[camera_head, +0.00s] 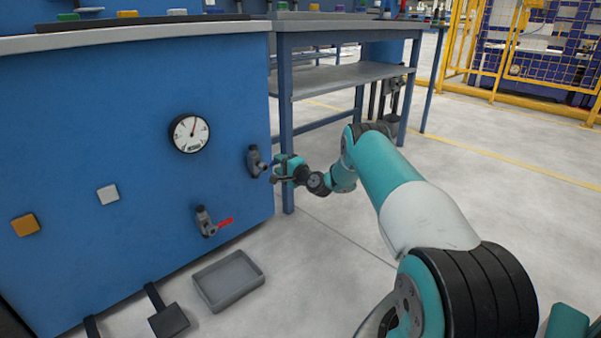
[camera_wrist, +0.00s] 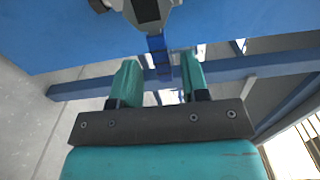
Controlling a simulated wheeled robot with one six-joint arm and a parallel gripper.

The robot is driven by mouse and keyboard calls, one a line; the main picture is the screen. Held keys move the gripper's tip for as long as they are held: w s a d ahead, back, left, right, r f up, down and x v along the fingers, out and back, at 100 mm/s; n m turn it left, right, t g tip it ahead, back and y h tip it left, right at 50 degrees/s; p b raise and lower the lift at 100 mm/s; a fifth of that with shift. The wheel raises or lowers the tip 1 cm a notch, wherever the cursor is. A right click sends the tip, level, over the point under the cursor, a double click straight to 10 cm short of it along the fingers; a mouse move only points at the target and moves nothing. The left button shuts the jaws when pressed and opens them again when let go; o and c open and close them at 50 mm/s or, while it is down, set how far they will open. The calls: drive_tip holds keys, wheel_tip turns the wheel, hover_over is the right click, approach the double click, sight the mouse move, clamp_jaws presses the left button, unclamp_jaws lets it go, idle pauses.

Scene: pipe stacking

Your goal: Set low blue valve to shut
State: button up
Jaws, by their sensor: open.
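The blue valve (camera_head: 254,160) is on the right end of the blue cabinet front. It has a grey body and a short blue handle, which seems to stick out from the panel toward my gripper. In the wrist view the blue handle (camera_wrist: 158,52) hangs from the grey valve body at the top and reaches between the fingertips. My gripper (camera_head: 277,169) is open beside the valve. In the wrist view its two teal fingers (camera_wrist: 159,66) stand on either side of the handle, with a gap visible; I cannot tell if either touches it.
A red-handled valve (camera_head: 212,223) sits lower left on the same panel, below a round gauge (camera_head: 189,133). A grey tray (camera_head: 229,280) and a dark pedal (camera_head: 168,320) lie on the floor. A blue-legged table (camera_head: 345,77) stands behind my gripper. The floor at right is open.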

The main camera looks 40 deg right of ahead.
drive_tip(key=s+p, duration=1.3)
drive_tip(key=s, duration=0.2)
drive_tip(key=shift+s+d, duration=0.15)
drive_tip(key=shift+d, duration=0.1)
